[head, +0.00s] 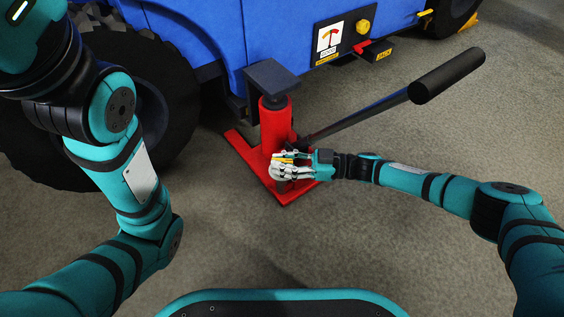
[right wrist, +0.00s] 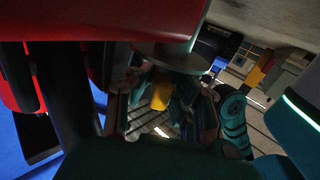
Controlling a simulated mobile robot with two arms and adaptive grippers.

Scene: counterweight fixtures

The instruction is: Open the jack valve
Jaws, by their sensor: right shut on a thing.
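The red jack (head: 274,120) stands on its red base plate under a dark pad at the blue vehicle's frame. A small yellow valve piece (head: 284,160) shows low on the jack's near side, mostly hidden by my right gripper (head: 281,165). My right gripper comes in from the right and is shut on this valve. In the right wrist view the yellow valve (right wrist: 160,92) sits between the fingers (right wrist: 162,108), with the red jack body (right wrist: 115,18) above. My left arm rises at the left of the head view; its gripper is out of view.
The jack's long lever with a black grip (head: 446,76) slants up to the right, above my right arm. A large black tyre (head: 160,100) is at the left. A panel with a yellow knob (head: 362,27) is on the blue vehicle (head: 225,30). The near floor is clear.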

